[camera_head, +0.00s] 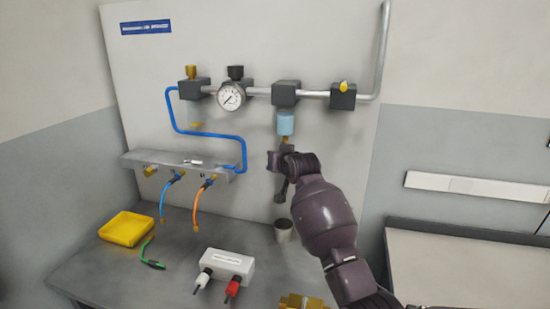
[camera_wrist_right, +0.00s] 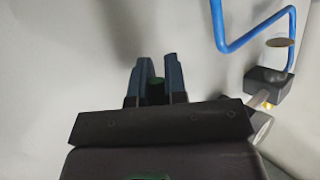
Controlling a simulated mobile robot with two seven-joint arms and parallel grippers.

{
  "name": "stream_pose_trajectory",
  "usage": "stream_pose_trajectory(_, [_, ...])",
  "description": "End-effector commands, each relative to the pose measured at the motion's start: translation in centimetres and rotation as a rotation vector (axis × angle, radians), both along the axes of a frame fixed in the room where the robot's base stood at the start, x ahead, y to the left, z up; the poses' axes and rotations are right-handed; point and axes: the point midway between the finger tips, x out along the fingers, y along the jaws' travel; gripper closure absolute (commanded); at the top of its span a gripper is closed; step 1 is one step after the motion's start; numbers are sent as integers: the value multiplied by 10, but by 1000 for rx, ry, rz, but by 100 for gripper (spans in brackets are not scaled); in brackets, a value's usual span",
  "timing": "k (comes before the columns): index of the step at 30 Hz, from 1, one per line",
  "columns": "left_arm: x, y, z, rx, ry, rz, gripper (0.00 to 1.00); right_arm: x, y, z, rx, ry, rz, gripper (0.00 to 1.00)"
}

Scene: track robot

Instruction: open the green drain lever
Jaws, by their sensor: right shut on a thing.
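My right gripper (camera_head: 278,160) is raised in front of the back panel, just below the light blue bowl (camera_head: 285,122) that hangs from the pipe line. In the right wrist view, its two blue-grey fingers (camera_wrist_right: 157,80) are close together, shut on a small green piece (camera_wrist_right: 157,92), which looks like the green drain lever. Most of the lever is hidden between the fingers, so its angle cannot be told. In the head view the gripper hides it. My left gripper is in neither view.
A pressure gauge (camera_head: 230,96) and black valve blocks sit along the pipe. A blue tube (camera_head: 205,134) runs to a grey shelf (camera_head: 170,158). On the bench are a yellow tray (camera_head: 126,228), a green-handled item (camera_head: 150,263), a white box (camera_head: 226,264) and a grey cup (camera_head: 284,231) below my gripper.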

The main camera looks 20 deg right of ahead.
Motion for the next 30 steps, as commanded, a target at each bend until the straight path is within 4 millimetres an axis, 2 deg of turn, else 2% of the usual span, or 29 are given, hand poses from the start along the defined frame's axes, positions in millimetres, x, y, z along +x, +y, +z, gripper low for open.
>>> stream_pose_trajectory(18, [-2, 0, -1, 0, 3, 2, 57, -1, -1, -2, -35, 28, 1, 100])
stream_pose_trajectory(19, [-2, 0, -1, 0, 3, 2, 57, -1, -1, -3, -35, 28, 1, 84])
stream_pose_trajectory(23, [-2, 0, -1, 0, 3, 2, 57, -1, -1, -2, -34, 26, 1, 64])
stream_pose_trajectory(24, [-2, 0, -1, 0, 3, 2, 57, -1, -1, -2, -34, 26, 1, 61])
stream_pose_trajectory(30, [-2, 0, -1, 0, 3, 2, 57, -1, -1, -1, -34, 24, 0, 61])
